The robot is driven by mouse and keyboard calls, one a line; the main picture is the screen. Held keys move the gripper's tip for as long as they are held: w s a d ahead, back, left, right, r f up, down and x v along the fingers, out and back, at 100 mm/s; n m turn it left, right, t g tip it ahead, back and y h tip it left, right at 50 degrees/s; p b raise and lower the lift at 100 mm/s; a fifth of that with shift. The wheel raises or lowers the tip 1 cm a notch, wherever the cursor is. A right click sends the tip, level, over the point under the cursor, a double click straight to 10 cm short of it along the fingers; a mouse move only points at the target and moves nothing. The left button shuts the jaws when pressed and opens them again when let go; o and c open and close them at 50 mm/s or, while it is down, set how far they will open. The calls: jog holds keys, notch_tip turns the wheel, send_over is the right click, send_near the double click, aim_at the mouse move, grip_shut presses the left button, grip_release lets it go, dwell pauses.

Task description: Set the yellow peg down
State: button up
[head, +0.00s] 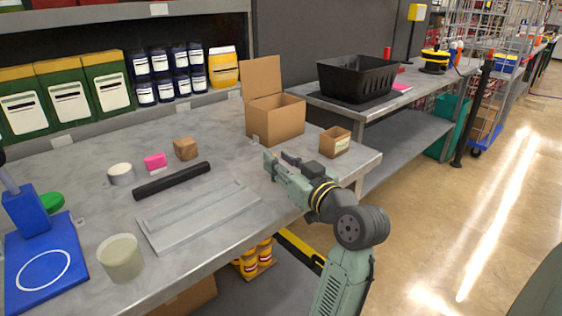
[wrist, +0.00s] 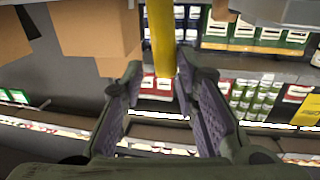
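The yellow peg (wrist: 162,38) shows in the wrist view as a bar from the top edge down to an end between my fingertips. My gripper (wrist: 161,78) has a finger on each side of this end. Whether both fingers touch the peg I cannot tell. In the head view my gripper (head: 279,160) is low over the right part of the grey table (head: 215,155), fingers apart and pointing toward the back left. No yellow peg shows there; my gripper may hide it.
A grey tray (head: 200,214) and a black cylinder (head: 172,180) lie to the left. Bare tabletop shows between the tray and the boxes.

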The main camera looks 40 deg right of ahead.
jog(key=shift+o, duration=0.7)
jog(key=shift+r, duration=0.15)
jog(key=shift+s, duration=0.2)
jog(key=s+a+b, duration=0.1)
jog(key=s+b, duration=0.1)
jog(key=s, duration=0.9)
jog(key=shift+s, duration=0.3)
